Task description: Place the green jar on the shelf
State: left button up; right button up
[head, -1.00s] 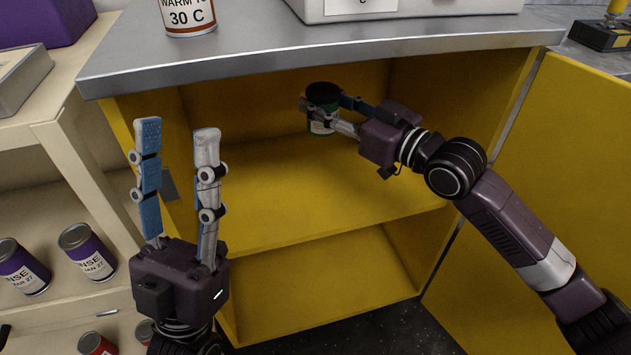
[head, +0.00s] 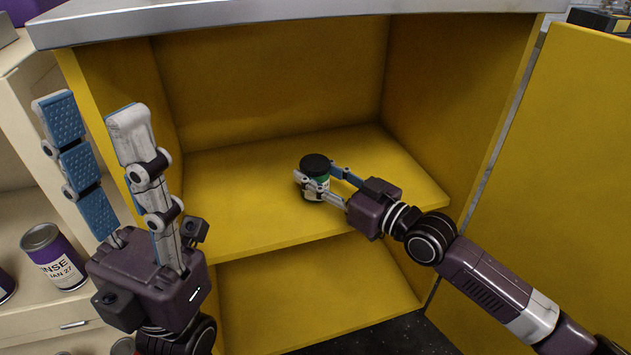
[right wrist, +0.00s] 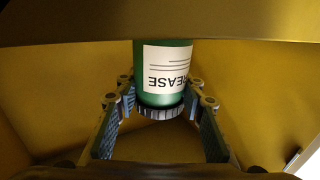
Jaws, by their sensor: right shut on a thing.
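The green jar (head: 318,183) has a black lid and a white label. It is upright inside the yellow cabinet, at the shelf board (head: 240,205); I cannot tell whether its base touches the board. My right gripper (head: 317,174) is shut on the jar, with a finger on either side of it. In the right wrist view the jar (right wrist: 164,90) sits between the fingers (right wrist: 162,100), its label reading upside down and its lid toward the bottom. My left gripper (head: 92,108) is open and empty, left of the cabinet opening.
The grey countertop (head: 280,18) overhangs the cabinet. The open yellow door (head: 540,200) stands at the right, beside my right arm. A cream rack at the left holds a purple can (head: 53,256). The shelf around the jar is clear.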

jog(key=shift+f, duration=0.3)
jog(key=shift+r, duration=0.1)
jog(key=shift+f, duration=0.2)
jog(key=o, duration=1.3)
jog(key=shift+c, duration=0.2)
jog(key=shift+r, duration=0.1)
